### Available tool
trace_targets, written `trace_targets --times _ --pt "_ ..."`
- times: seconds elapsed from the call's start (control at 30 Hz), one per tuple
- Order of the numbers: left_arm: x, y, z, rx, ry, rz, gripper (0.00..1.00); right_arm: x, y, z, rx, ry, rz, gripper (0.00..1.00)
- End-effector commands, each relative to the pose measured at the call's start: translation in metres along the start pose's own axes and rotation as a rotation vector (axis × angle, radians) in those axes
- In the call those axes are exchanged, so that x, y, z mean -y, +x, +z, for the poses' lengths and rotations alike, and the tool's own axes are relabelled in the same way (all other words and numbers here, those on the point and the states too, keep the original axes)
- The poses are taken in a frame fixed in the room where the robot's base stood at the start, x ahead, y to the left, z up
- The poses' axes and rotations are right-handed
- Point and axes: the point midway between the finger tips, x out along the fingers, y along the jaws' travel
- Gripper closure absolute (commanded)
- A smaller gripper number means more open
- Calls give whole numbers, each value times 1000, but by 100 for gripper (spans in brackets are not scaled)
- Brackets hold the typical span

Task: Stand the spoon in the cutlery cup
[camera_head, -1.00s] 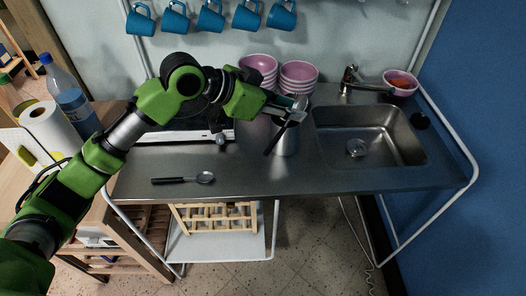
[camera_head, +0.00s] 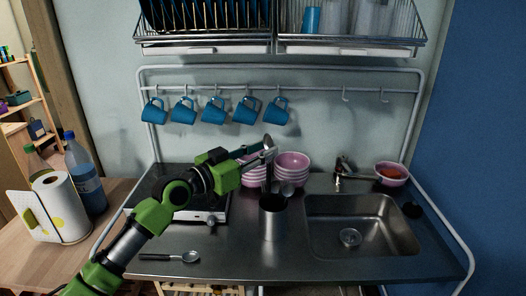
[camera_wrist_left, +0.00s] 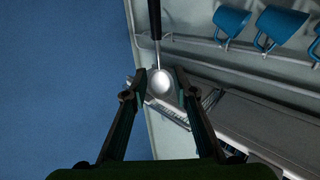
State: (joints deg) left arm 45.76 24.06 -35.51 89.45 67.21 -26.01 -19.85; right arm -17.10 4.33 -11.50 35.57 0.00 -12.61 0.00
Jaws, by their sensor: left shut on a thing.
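My left gripper (camera_head: 268,146) is shut on a spoon, above and behind the cutlery cup in the head view. The held spoon's black handle (camera_head: 268,173) hangs nearly upright, its lower end close above the cup's rim. In the left wrist view its steel bowl (camera_wrist_left: 161,83) lies between the fingertips, with the handle running to the top edge. The cutlery cup (camera_head: 272,221) is a steel cylinder upright on the counter. A shiny rounded shape (camera_head: 287,190) shows at its rim; I cannot tell if it is inside. Another black-handled spoon (camera_head: 184,257) lies on the counter. My right gripper is not in view.
Pink bowls (camera_head: 291,166) are stacked behind the cup. The sink (camera_head: 359,227) is right of it, a stove (camera_head: 208,213) left. Blue mugs (camera_head: 245,111) hang from a rail above, under a dish rack (camera_head: 340,43). Counter in front of the cup is clear.

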Motion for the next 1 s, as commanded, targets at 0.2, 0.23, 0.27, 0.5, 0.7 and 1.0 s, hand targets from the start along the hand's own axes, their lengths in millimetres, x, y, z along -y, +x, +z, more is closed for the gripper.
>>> trace_targets --times 0.2,0.23,0.27,0.5,0.7,1.0 --pt "0 0 22 2 -2 0 92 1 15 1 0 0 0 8" --pt "0 0 24 2 -2 0 92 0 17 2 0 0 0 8" --pt "0 0 26 2 -2 0 92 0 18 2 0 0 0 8" --pt "0 0 47 1 0 0 92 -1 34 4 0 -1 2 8" --pt "0 0 62 1 0 0 92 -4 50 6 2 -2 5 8" --pt "0 0 84 1 0 1 92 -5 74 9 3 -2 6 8"
